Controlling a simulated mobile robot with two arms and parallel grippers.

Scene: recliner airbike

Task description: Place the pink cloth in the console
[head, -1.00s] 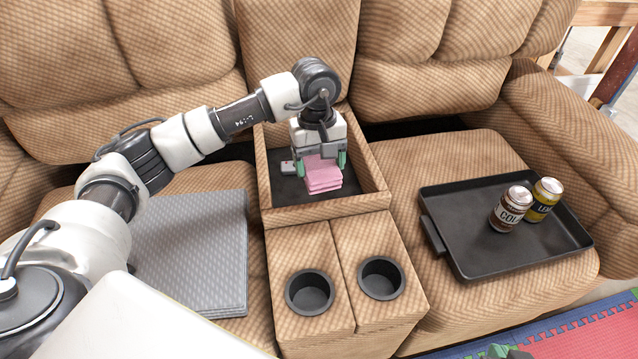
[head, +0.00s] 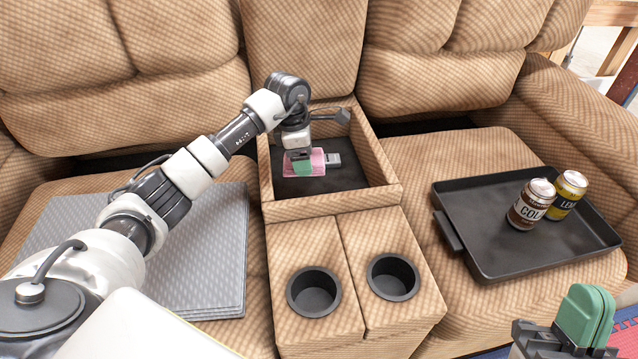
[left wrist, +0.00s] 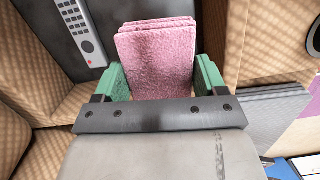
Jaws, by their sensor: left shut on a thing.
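The pink cloth (head: 318,162) is folded into a small stack. It sits between the green fingers of my left gripper (head: 303,168), which is shut on it. In the left wrist view the cloth (left wrist: 158,62) stands out from between both green pads. In the head view the gripper and cloth are inside the outline of the open console (head: 335,208), near its left side. I cannot tell whether the cloth touches the console floor. My right gripper (head: 584,322) shows only partly at the bottom right, over the floor; its opening cannot be judged.
A grey remote (head: 333,160) lies in the console beside the cloth; the right of the console floor is clear. Two cup holders (head: 314,293) are in front. A black tray (head: 510,265) with cola (head: 529,206) and lemon cans (head: 568,193) is right; a grey stack (head: 200,265) is left.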

